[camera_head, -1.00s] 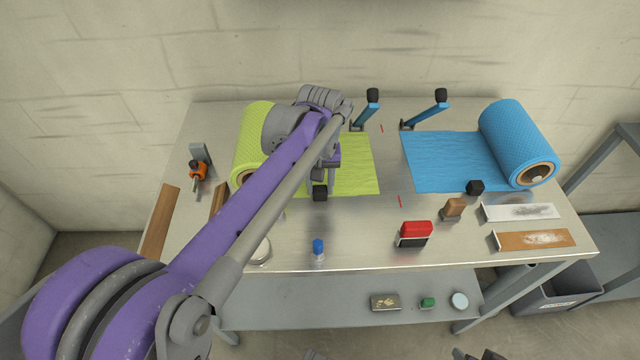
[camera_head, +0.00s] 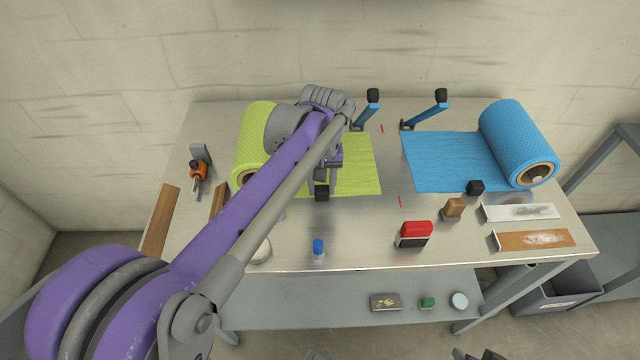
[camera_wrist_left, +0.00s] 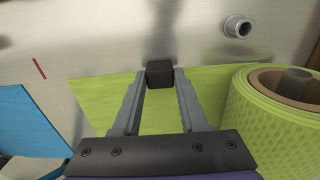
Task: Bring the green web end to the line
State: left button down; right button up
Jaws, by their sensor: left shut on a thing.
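The green web (camera_head: 358,165) runs from the green roll (camera_head: 252,135) at the left and lies flat on the table. Its straight right end is a little left of the line, which two short red marks (camera_head: 400,201) (camera_head: 381,128) show. My left gripper (camera_wrist_left: 160,78) is shut on a small black block (camera_wrist_left: 160,73) at the front edge of the green web. The block also shows in the head view (camera_head: 321,193). I cannot tell whether it touches the web. My left arm hides part of the green roll and web.
A blue web (camera_head: 450,160) from a blue roll (camera_head: 515,140) lies right of the line, with another black block (camera_head: 475,187) at its edge. Two blue levers (camera_head: 366,110) (camera_head: 425,110) stand behind. A red-and-black block (camera_head: 415,233) and a blue-capped item (camera_head: 318,247) stand in front.

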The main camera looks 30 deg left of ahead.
pick_arm(q)
jog(key=w+d, duration=0.1)
jog(key=d, duration=0.1)
jog(key=w+d, duration=0.1)
jog(key=d, duration=0.1)
jog(key=shift+w, duration=0.2)
jog(key=shift+a, duration=0.1)
jog(key=c, duration=0.9)
grip_release()
jog(key=o, duration=0.5)
jog(key=shift+c, duration=0.2)
